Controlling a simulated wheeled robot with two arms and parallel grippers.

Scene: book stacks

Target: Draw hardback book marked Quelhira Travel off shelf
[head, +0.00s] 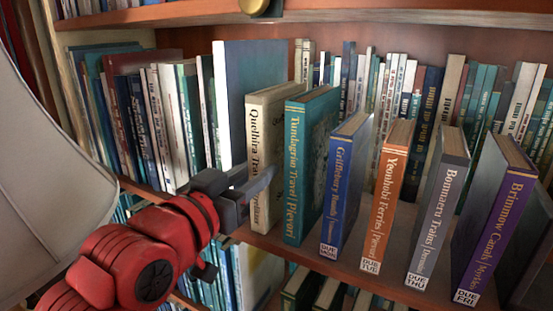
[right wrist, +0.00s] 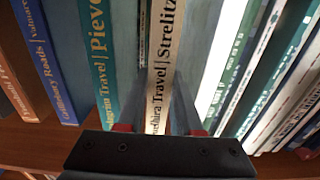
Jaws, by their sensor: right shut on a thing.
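The cream hardback marked Quelhira Travel (head: 259,205) stands upright on the shelf, at the left end of a spaced row of books. In the right wrist view its spine (right wrist: 163,70) also reads Strelitz. My right gripper (head: 258,184) comes in from the left and is shut on this book, one finger on each side of the spine, at about mid height or lower. In the head view the near finger covers part of the spine and hides some of the title. The book's base appears to be on the shelf. My left gripper is not in view.
A teal Tundagrin Travel book (head: 306,175) stands close on the right. Blue (head: 345,190), orange (head: 387,200), grey (head: 437,215) and purple (head: 493,235) books follow with gaps. A large white-and-blue book (head: 250,75) stands behind left. Another shelf board (head: 160,14) runs above.

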